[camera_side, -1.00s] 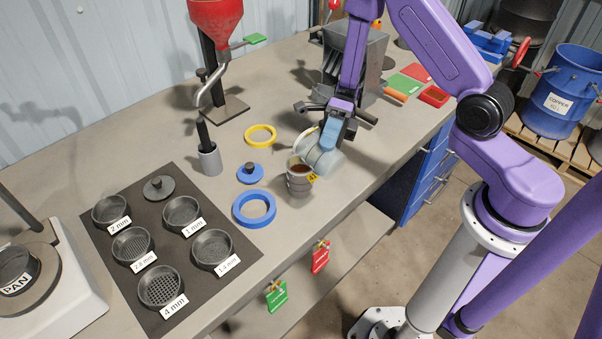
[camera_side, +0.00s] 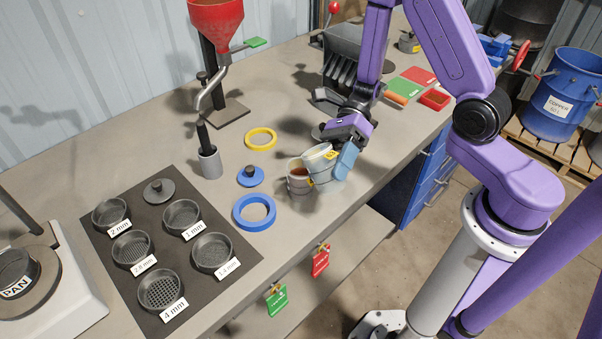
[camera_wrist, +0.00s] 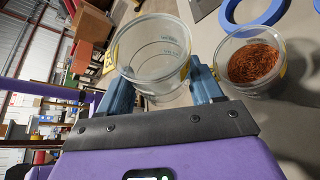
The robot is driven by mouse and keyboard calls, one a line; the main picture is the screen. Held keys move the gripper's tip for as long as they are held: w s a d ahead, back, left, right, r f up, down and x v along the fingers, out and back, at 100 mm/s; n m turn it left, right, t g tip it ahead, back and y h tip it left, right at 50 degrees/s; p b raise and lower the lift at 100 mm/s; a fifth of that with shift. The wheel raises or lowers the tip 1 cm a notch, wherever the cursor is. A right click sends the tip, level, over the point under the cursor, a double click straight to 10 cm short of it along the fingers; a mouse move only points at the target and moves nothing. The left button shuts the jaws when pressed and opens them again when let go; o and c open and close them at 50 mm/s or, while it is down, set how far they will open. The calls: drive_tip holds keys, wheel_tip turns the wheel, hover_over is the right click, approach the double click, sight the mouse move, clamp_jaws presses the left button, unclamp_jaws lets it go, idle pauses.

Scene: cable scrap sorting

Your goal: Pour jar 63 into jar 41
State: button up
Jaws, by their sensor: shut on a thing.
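My gripper (camera_side: 338,166) is shut on a clear jar (camera_side: 318,157), its blue fingers on either side of the wall. This held jar has a yellow label and is tilted, its mouth toward the left in the side view. In the wrist view the held jar (camera_wrist: 155,60) looks empty, with faint markings on its wall. I take it for jar 63, but cannot read the number. The other clear jar (camera_side: 299,184) stands upright on the bench close beside it, likely jar 41. In the wrist view this jar (camera_wrist: 240,88) holds reddish-brown copper granules.
A blue ring (camera_side: 254,225), a blue lid (camera_side: 250,181) and a yellow ring (camera_side: 260,130) lie left of the jars. Sieves stand on a dark mat (camera_side: 190,278) further left. A red-funnel stand (camera_side: 227,112) is behind. The bench's front edge is near.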

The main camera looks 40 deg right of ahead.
drive_tip(key=shift+s+f+n+t+h, duration=0.3)
drive_tip(key=shift+s+f+n+t, duration=0.2)
drive_tip(key=shift+s+n, duration=0.25)
drive_tip(key=shift+s+f+n+t+b, duration=0.2)
drive_tip(key=shift+s+n+t+b, duration=0.2)
drive_tip(key=shift+b, duration=0.2)
drive_tip(key=shift+f, duration=0.1)
drive_tip(key=shift+s+f+n+t+b, duration=0.3)
drive_tip(key=shift+f+t, duration=0.05)
drive_tip(key=shift+f, duration=0.25)
drive_tip(key=shift+s+f+n+t+b, duration=0.25)
drive_tip(key=shift+s+f+t+b, duration=0.1)
drive_tip(key=shift+f, duration=0.25)
drive_tip(key=shift+s+f+n+t, duration=0.2)
drive_tip(key=shift+f+n+t, duration=0.1)
drive_tip(key=shift+f, duration=0.5)
drive_tip(key=shift+s+f+n+t, duration=0.2)
drive_tip(key=shift+f+n, duration=0.1)
drive_tip(key=shift+f, duration=0.45)
